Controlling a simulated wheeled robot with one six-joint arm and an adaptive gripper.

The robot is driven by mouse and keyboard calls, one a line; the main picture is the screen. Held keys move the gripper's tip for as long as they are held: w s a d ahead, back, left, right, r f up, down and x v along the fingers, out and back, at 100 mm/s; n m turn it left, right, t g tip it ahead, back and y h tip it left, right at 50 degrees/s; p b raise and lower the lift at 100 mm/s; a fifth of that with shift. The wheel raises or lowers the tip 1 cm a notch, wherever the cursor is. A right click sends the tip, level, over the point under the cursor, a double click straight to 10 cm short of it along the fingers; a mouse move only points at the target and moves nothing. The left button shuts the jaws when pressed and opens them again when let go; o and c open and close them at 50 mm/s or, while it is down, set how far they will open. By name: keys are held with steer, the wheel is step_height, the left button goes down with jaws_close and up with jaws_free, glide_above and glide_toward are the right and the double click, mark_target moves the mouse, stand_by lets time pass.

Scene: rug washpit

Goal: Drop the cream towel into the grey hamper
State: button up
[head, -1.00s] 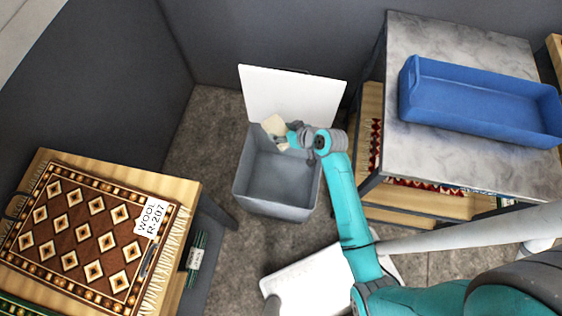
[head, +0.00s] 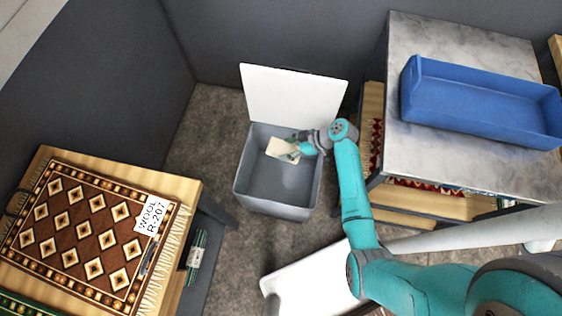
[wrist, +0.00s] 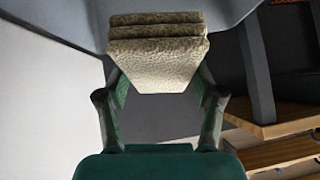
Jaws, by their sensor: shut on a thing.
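The cream towel (head: 281,147) is a small folded bundle in the head view, over the opening of the grey hamper. In the wrist view the towel (wrist: 157,52) shows its stacked folds between the two fingers. My gripper (head: 293,151) is shut on the towel; its fingers also show in the wrist view (wrist: 160,95). The grey hamper (head: 275,210) stands on the floor with its white lid (head: 293,95) raised at the back. The part of the hamper floor that shows looks empty. I cannot tell exactly how far the towel is below the rim.
A grey-topped table (head: 440,165) with a blue tray (head: 480,105) stands right of the hamper. A wooden table with a patterned rug (head: 85,235) is at the left. A white panel (head: 310,282) is in front of the hamper. Dark walls close the back.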

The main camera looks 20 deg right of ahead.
steer(key=shift+f, duration=1.1)
steer(key=o, duration=1.1)
step_height(320, 180, up, 10)
steer(key=shift+f, duration=0.1)
